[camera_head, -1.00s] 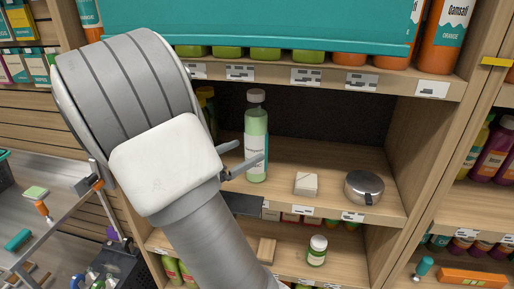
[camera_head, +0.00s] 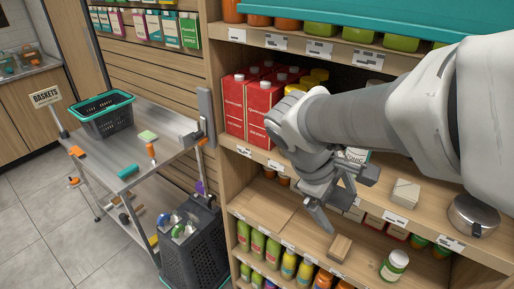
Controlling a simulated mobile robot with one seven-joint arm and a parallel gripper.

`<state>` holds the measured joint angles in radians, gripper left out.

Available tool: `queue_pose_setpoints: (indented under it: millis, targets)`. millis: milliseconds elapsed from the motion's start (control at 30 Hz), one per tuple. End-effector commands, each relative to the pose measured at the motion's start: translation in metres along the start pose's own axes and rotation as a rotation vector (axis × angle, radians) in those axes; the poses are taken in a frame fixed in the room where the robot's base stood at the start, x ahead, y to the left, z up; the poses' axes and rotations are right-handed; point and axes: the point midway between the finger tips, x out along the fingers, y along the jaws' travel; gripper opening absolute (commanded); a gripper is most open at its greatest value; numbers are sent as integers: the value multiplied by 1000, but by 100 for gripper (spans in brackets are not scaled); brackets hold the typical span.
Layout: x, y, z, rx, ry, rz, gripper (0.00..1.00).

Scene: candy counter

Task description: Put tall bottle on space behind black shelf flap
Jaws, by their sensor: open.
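My gripper (camera_head: 346,216) is open and empty, pointing down in front of the shelf edge in the middle of the head view. The tall bottle is mostly hidden behind my arm. A pale label (camera_head: 356,155) just right of my wrist seems to be its lower part, standing on the middle shelf. The black shelf flap cannot be made out; my gripper covers that stretch of the shelf front. The space behind it is hidden too.
Red cartons (camera_head: 248,106) stand left of my wrist. A small white box (camera_head: 405,193) and a round metal tin (camera_head: 473,214) sit to the right. A cart (camera_head: 175,128) stands left.

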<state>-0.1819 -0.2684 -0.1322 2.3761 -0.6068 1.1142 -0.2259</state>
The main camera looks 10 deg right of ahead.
Motion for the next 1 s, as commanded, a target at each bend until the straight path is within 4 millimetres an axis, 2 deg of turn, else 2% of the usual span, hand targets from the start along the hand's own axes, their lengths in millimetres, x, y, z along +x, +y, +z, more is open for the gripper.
queue_pose_setpoints:
  millis: [200, 400, 500, 833, 1000]
  targets:
    - [-43, -42, -5, 375, 319, -181, 100]
    - [-78, -63, -12, 604, 520, -301, 100]
    - [-88, -68, -14, 657, 569, -333, 100]
    - [-92, -70, -15, 681, 588, -349, 100]
    - [-80, -75, -19, 679, 587, -348, 100]
